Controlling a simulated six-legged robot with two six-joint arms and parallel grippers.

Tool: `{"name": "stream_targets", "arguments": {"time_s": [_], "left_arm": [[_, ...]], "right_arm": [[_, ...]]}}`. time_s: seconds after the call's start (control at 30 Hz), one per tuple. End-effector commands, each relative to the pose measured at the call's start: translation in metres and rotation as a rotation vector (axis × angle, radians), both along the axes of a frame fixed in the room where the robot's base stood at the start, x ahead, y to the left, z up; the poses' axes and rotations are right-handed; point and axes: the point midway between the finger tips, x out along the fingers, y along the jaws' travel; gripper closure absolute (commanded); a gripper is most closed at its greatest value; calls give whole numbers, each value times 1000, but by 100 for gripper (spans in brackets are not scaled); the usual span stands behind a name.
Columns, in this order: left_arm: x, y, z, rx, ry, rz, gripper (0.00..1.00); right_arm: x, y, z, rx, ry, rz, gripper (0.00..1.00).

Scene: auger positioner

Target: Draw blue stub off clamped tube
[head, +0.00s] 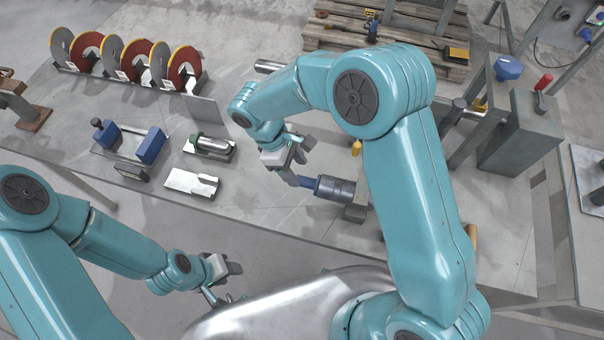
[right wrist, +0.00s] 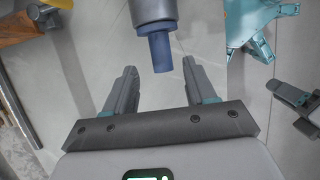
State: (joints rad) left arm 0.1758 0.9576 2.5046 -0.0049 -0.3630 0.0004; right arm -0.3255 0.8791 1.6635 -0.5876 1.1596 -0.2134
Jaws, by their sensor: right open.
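The blue stub (head: 307,183) sticks out of the left end of a dark grey tube (head: 337,190), which lies level in a grey clamp block (head: 357,206) near the table's front edge. My right gripper (head: 298,161) is open and empty, just left of and above the stub's free end. In the right wrist view the stub (right wrist: 161,50) points toward me between the lines of the two open fingers (right wrist: 160,88), ahead of their tips. They appear not to touch it. My left gripper (head: 226,280) is open and empty, low in front of the table.
On the table (head: 260,205) stand a rack of red and grey discs (head: 130,55), a fixture with blue blocks (head: 150,145), a metal cylinder in a cradle (head: 211,145) and an upright grey plate (head: 207,111). A grey box stand (head: 517,135) is at the right.

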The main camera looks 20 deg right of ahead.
Motion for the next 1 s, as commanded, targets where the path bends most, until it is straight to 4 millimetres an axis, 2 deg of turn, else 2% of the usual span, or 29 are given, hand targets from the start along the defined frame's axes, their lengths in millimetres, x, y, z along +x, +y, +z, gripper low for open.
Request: {"name": "stream_targets", "arguments": {"time_s": [0.1,0.3,0.47,0.7,0.87,0.9,1.0], "left_arm": [[0,0,5,0,0,0,57],[0,0,7,0,0,0,57],[0,0,8,0,0,0,57],[0,0,8,0,0,0,57],[0,0,8,0,0,0,57],[0,0,8,0,0,0,57],[0,0,8,0,0,0,57]], "right_arm": [[-5,-7,-21,-1,5,1,45],[-8,-15,-45,-1,1,1,45],[-9,-17,-53,0,0,1,45],[-8,-17,-53,1,-1,1,45],[-8,-17,-53,1,-1,1,97],[-8,-17,-53,1,-1,1,100],[-8,-17,-53,1,-1,1,100]]}}
